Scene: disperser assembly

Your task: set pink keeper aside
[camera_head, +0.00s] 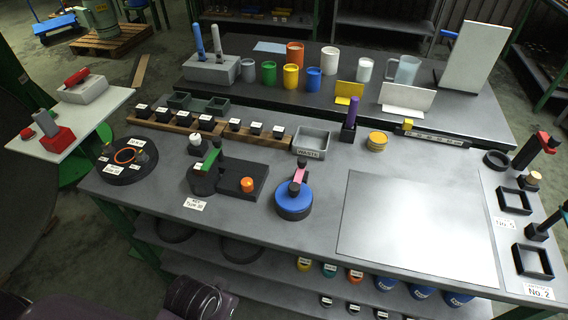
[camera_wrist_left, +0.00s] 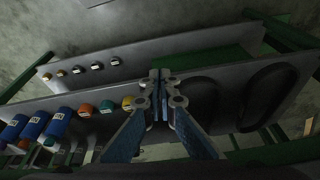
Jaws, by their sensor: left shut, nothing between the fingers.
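The pink keeper (camera_head: 299,176) is a small pink piece on top of the blue round disc (camera_head: 294,203), at the middle front of the table. A black knob (camera_head: 302,162) stands just behind or on it; I cannot tell how they join. My left gripper (camera_wrist_left: 159,85) shows only in the left wrist view. Its fingers are together and empty, in front of the lower shelf. The pink keeper is not in that view. My right gripper is in neither view.
A black fixture with a green arm (camera_head: 211,159) and an orange knob stands left of the disc. A grey waste bin (camera_head: 315,138) lies behind it. A large bare grey panel (camera_head: 415,225) is clear at right. The shelf below holds blue bottles (camera_wrist_left: 35,124) and coloured caps.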

